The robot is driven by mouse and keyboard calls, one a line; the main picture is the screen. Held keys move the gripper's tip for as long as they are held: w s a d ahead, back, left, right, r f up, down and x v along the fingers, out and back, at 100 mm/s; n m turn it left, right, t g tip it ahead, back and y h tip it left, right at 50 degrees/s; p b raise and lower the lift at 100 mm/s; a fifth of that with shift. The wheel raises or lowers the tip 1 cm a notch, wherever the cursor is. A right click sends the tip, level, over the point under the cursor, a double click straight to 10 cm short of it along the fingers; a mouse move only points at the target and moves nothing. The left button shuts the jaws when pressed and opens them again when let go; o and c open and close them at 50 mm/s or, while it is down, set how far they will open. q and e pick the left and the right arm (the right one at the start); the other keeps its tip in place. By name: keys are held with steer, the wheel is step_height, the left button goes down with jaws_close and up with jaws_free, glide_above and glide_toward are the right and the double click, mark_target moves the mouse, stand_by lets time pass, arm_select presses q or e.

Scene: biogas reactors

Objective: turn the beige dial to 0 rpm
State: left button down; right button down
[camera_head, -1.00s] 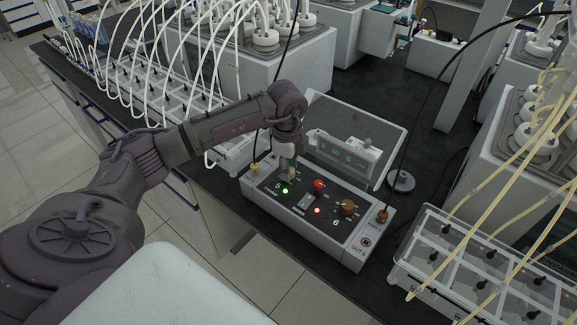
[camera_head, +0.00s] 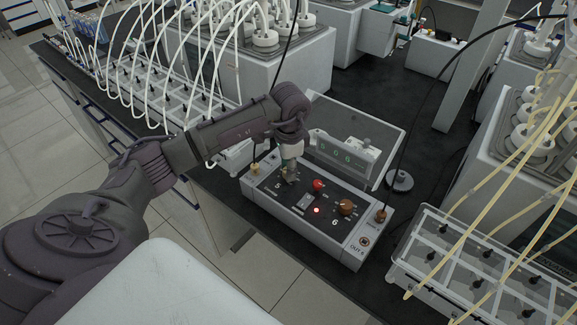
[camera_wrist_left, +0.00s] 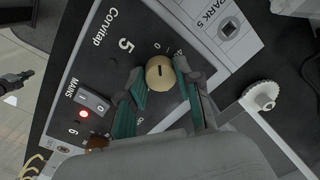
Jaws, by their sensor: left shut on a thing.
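The beige dial (camera_wrist_left: 160,72) is on the black face of the control box (camera_head: 350,245), beside a large 5. In the left wrist view its round cap shows a short dark mark, and small scale figures sit around its upper side. My left gripper (camera_head: 287,180) reaches down to the dial from above. Its teal-padded fingers sit on both sides of the dial and are shut on it. In the head view the gripper hides the dial. The display (camera_head: 342,151) behind the box shows green digits, too small to read surely.
The box also carries a red button (camera_head: 319,185), a brown dial (camera_head: 347,207) beside a 6, and a lit red lamp (camera_head: 317,210). A clear tilted panel (camera_head: 370,120) stands behind. A tubed rack (camera_head: 480,270) stands at right. Black cables cross the bench.

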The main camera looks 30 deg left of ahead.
stand_by(0.3)
arm_select(q)
steer(key=c, duration=0.8)
jaws_free()
step_height(320, 180, up, 8)
steer(key=shift+s+d+f, duration=0.1)
steer(key=shift+f, duration=0.1)
steer(key=shift+s+f, duration=0.1)
